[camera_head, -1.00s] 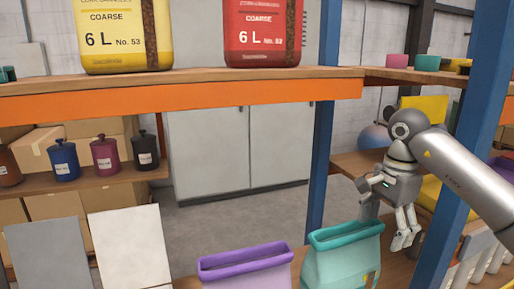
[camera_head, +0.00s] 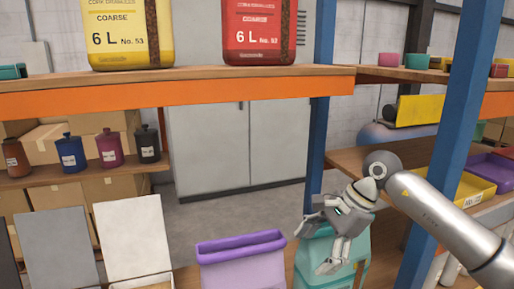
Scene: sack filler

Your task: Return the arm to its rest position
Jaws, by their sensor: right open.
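My right gripper (camera_head: 315,250) comes in from the right on my grey arm. It is open, with its fingers apart and nothing between them. In the picture it lies in front of the teal sack (camera_head: 355,256) and covers part of its rolled top. I cannot tell whether it touches the sack. A purple sack (camera_head: 243,264) stands just left of it. My left gripper does not show.
A blue post (camera_head: 452,140) stands close behind my right arm. An orange-edged shelf (camera_head: 180,92) above holds a yellow bag (camera_head: 128,35) and a red bag (camera_head: 259,38). Lidded jars (camera_head: 109,148) stand at the left. Yellow and purple trays (camera_head: 462,190) are at the right.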

